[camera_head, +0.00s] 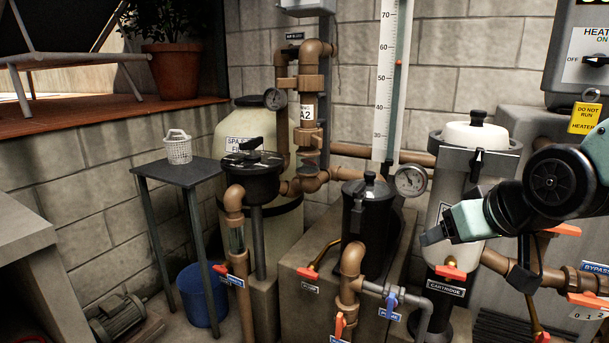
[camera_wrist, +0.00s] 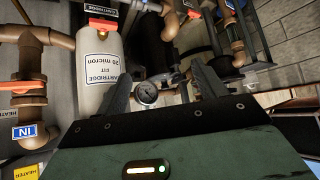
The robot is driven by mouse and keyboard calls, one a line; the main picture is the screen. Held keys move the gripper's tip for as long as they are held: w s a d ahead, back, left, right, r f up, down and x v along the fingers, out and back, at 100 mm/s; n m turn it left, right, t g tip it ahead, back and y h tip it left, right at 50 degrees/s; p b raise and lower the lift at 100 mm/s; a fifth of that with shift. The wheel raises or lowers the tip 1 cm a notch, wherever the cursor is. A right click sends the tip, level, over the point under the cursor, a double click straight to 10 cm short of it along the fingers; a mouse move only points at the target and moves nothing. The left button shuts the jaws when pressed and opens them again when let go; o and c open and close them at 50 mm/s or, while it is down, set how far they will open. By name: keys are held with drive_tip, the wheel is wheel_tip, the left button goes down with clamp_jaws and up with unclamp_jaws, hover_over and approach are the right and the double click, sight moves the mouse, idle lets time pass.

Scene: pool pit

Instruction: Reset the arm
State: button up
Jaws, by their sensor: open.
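In the wrist view my gripper (camera_wrist: 160,85) is open, with its two dark fingers spread apart and nothing held between them. Behind the gap are a pressure gauge (camera_wrist: 147,93) and dark pipework. A white cartridge canister (camera_wrist: 100,75) labelled 20 micron shows just left of the left finger. In the head view my teal and black arm reaches in from the right edge. It is bent in front of the cartridge filter housing (camera_head: 463,150).
A black strainer pot (camera_head: 367,215), brown pipes and red-handled valves (camera_head: 451,272) crowd the area beside my arm. A heater box (camera_head: 580,60) hangs at upper right. A white basket (camera_head: 178,148) stands on a small dark table (camera_head: 185,174), with a blue bucket (camera_head: 203,295) below.

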drive_tip(key=s+a+f+n+g, duration=0.3)
drive_tip(key=s+a+f+g, duration=0.15)
drive_tip(key=s+a, duration=0.4)
drive_tip(key=s+a+f+n+g, duration=0.4)
drive_tip(key=s+a+g, duration=0.1)
drive_tip(key=s, duration=0.7)
wheel_tip(320, 180, up, 17)
drive_tip(key=p, duration=1.7)
drive_tip(key=shift+w+d+r+m+t, duration=0.25)
drive_tip(key=shift+w+m+t, duration=0.1)
drive_tip(key=shift+w+m, duration=0.1)
